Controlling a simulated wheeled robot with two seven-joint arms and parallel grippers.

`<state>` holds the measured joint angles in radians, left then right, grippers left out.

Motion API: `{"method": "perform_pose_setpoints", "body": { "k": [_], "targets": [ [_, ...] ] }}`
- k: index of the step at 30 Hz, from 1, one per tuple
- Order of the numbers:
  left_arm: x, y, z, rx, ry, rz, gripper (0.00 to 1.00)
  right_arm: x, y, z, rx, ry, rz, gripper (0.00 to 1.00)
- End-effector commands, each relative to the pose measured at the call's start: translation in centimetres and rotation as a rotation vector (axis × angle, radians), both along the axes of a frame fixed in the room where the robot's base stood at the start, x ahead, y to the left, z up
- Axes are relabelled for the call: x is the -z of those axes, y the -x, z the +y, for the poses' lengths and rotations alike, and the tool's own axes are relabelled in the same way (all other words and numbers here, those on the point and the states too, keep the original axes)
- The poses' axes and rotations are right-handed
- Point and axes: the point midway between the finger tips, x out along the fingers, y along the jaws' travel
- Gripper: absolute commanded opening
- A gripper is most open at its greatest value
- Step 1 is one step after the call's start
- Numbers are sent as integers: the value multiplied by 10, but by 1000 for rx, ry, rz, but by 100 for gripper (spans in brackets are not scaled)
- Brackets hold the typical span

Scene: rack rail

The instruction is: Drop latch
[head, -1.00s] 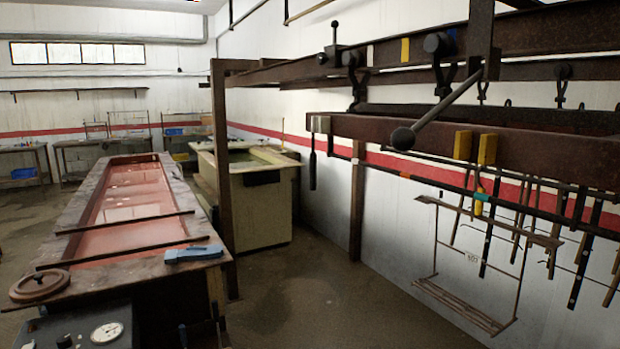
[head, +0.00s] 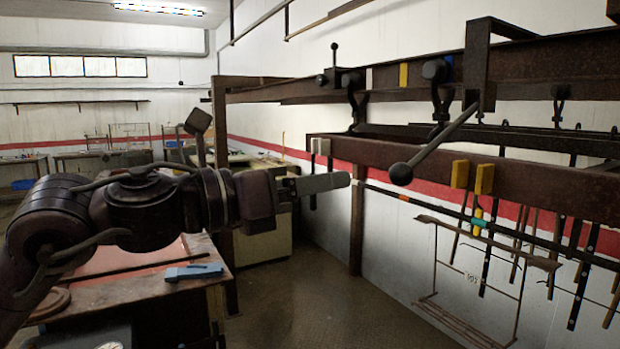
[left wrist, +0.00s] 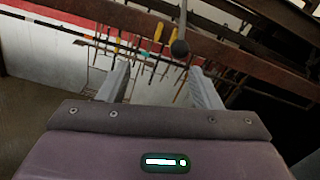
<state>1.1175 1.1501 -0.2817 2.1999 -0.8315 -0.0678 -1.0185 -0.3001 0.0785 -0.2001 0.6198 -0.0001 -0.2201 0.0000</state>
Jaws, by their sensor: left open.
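A dark lever (head: 440,137) with a round ball knob (head: 401,173) slants down to the left from a bracket (head: 480,65) on the rusty upper rail (head: 550,58). I cannot tell for sure which part is the latch. My left gripper (head: 342,181) reaches in from the left, its fingers pointing right toward the knob, apart from it. In the left wrist view its two fingers (left wrist: 158,78) are spread and empty, with the ball knob (left wrist: 180,47) beyond and between them. My right gripper is not in view.
A rusty lower beam (head: 540,178) with yellow blocks (head: 484,179) runs beside the knob. A wire rack (head: 475,270) and bars hang by the wall at right.

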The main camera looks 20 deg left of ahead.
Motion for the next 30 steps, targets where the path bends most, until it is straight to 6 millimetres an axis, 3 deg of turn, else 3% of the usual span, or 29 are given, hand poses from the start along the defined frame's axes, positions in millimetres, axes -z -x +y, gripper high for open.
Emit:
{"method": "perform_pose_setpoints", "body": {
  "k": [1,3,8,24,30],
  "targets": [
    [-6,18,-5,-6,-85,-61,58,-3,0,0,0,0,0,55],
    [-7,33,-9,-11,-162,-111,58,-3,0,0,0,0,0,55],
    [-7,39,-15,-13,-216,-145,58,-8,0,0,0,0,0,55],
    [-9,-19,-68,-10,-208,-140,58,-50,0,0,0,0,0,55],
    [-6,-42,-87,-11,-207,-141,58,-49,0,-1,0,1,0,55]
  ]
}}
